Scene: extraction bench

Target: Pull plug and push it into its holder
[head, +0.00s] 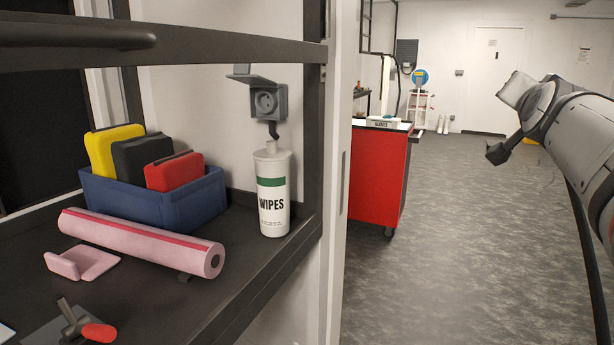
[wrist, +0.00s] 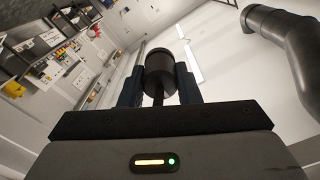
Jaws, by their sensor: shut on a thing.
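My gripper (wrist: 159,82) is shut on a black, round-bodied plug (wrist: 160,72); both dark fingers press on its sides in the wrist view. In the head view, my gripper (head: 508,145) is at the right, over open floor and well away from the bench; the plug cannot be made out clearly there. A grey wall socket (head: 267,101) with its lid raised is on the wall above the bench, and its face looks empty. I cannot tell which thing is the plug's holder.
A white wipes canister (head: 272,205) stands below the socket. A blue bin (head: 165,205), a pink roll (head: 142,240) and a red-handled clamp (head: 90,328) are on the bench. A dark frame post stands right of the socket. A red cabinet (head: 376,178) is beyond; open floor lies right.

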